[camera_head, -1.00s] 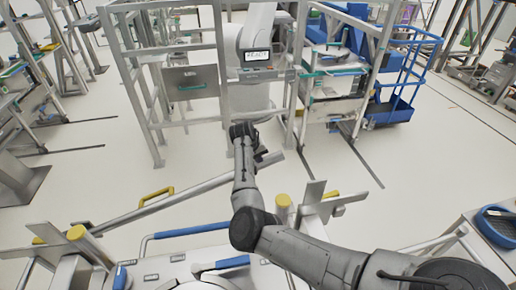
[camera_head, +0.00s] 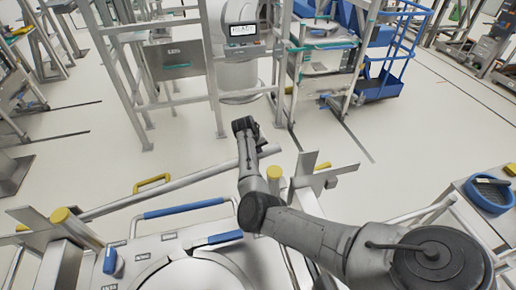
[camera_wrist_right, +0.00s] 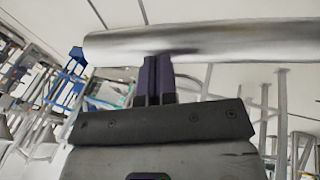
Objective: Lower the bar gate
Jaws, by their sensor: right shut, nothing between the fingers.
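The bar gate is a long grey metal bar (camera_head: 195,181). It slants up from lower left to upper right in the head view, with a yellow handle (camera_head: 153,182) beside it. My right gripper (camera_head: 262,147) is at the bar's upper right end, partly hidden behind my wrist. In the right wrist view the bar (camera_wrist_right: 215,45) crosses the top of the picture. The dark fingers of my right gripper (camera_wrist_right: 156,62) are together with nothing between them, their tips at the bar's lower edge; I cannot tell whether they touch. My left gripper is out of view.
A bin lid with blue handles (camera_head: 185,208) is below the bar. Posts with yellow caps (camera_head: 274,173) stand near the bar. A metal frame (camera_head: 176,60) with a white machine is behind, a blue cart (camera_head: 385,85) at back right. The floor between is clear.

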